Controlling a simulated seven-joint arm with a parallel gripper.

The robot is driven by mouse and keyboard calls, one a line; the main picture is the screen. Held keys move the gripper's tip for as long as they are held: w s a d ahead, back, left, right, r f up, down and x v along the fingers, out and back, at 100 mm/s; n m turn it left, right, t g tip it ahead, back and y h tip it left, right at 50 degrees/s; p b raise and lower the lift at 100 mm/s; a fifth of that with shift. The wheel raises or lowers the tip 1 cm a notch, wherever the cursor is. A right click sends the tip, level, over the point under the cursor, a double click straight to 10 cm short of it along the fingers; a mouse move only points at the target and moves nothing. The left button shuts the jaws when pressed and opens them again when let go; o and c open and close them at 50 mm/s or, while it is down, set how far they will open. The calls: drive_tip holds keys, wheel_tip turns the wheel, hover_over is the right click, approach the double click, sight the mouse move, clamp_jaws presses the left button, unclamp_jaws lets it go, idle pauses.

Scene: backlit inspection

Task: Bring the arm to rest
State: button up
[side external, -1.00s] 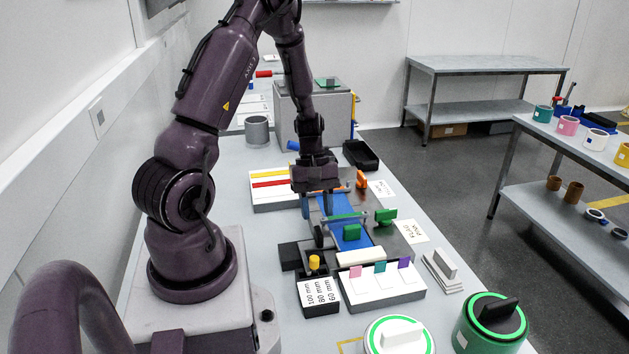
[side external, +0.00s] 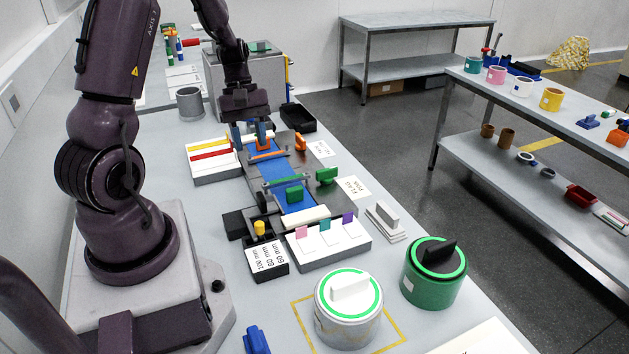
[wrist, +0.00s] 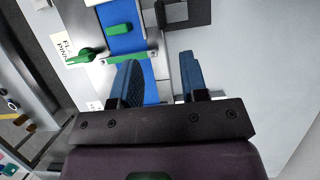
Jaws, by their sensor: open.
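My gripper (side external: 252,140) is above the far end of a dark fixture with a blue strip (side external: 265,174) along its middle. Its two blue fingers are apart; in the wrist view the gripper (wrist: 160,80) holds nothing between them. A green crossbar (side external: 286,181) and a green block (side external: 294,194) lie on the strip. The block also shows in the wrist view (wrist: 119,29). A green clamp knob (side external: 327,175) and an orange one (side external: 300,142) stand at the fixture's right side. A small orange part near the fingertips is partly hidden.
A tray with red and yellow strips (side external: 213,172) lies left of the fixture. A white tabbed tray (side external: 330,248) and a black box with mm labels (side external: 267,265) stand in front. Two round green-ringed switches (side external: 348,312), (side external: 435,275) are nearer. A black bin (side external: 298,118) lies behind.

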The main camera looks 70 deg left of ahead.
drive_tip(key=s+d+r+m+t+y, duration=0.1)
drive_tip(key=d+r+m+t+y, duration=0.1)
drive_tip(key=d+r+m, duration=0.7)
drive_tip(key=s+d+r+m+t+y, duration=0.2)
drive_tip(key=d+r+m+t, duration=0.1)
drive_tip(key=d+r+m, duration=0.6)
drive_tip(key=d, duration=0.4)
drive_tip(key=shift+s+r+t, duration=0.2)
drive_tip(key=shift+s+t, duration=0.1)
